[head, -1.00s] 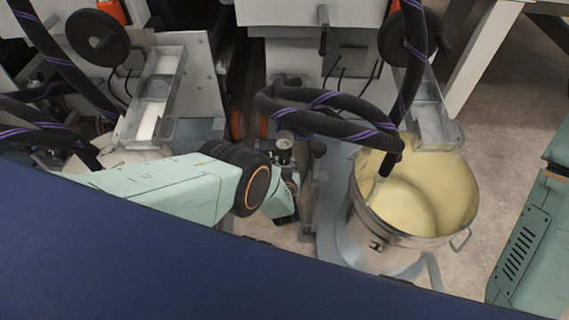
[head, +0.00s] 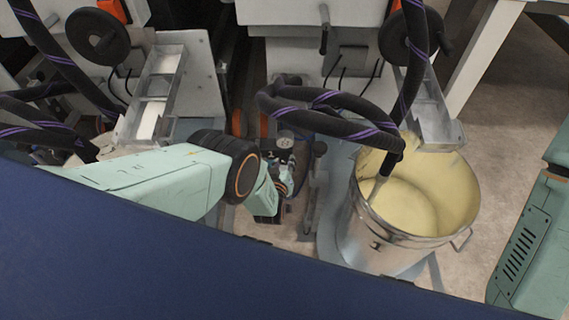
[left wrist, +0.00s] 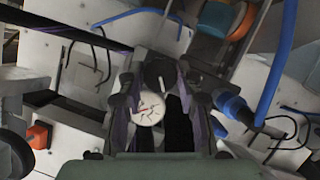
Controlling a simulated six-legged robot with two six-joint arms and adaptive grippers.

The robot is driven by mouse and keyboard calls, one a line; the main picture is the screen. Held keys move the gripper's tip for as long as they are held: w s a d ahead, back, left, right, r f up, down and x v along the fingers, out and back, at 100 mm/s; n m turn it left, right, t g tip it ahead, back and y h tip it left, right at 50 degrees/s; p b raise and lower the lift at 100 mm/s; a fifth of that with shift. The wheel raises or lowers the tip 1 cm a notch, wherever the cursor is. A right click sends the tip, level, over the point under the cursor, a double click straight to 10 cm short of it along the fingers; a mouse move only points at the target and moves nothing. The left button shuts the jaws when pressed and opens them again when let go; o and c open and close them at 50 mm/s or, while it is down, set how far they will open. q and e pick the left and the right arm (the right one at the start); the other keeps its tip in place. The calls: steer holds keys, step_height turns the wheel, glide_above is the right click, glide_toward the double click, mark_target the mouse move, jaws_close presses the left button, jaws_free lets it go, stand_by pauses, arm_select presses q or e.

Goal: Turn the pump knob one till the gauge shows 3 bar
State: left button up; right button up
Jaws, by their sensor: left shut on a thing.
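My left gripper (head: 284,160) is down among the pump parts between the two machine frames. It also shows in the left wrist view (left wrist: 158,80), with its fingers closed around a dark round pump knob (left wrist: 160,73). A white round gauge (left wrist: 148,109) with a red needle sits just below the knob in that view, between the fingers. Its marks are too small to read. In the head view the gauge (head: 285,142) is a small pale disc, and the knob is hidden by my gripper. My right gripper is not in view.
A metal bucket (head: 362,225) with pale yellow liquid stands to the right, with a black hose (head: 330,108) looping over it. Handwheels (head: 95,36) and metal trays (head: 158,95) are on the machine behind. Blue tubes (left wrist: 275,80) pass close by the gripper. Room around it is tight.

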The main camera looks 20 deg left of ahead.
arm_select(q)
steer(key=n+t+h, duration=0.1)
steer(key=n, duration=0.2)
steer(key=shift+a+f+h+b, duration=0.1)
steer(key=shift+f+h+b, duration=0.05)
steer(key=shift+h+b, duration=0.2)
steer(key=shift+n+t+h, duration=0.65)
steer(key=shift+n+t, duration=0.25)
steer(key=shift+n, duration=1)
steer(key=o, duration=1.2)
steer(key=shift+c, duration=0.2)
steer(key=shift+s, duration=0.1)
steer(key=s+a+r, duration=0.1)
steer(key=s, duration=1)
steer(key=shift+s+r, duration=0.3)
steer(key=shift+s, duration=0.1)
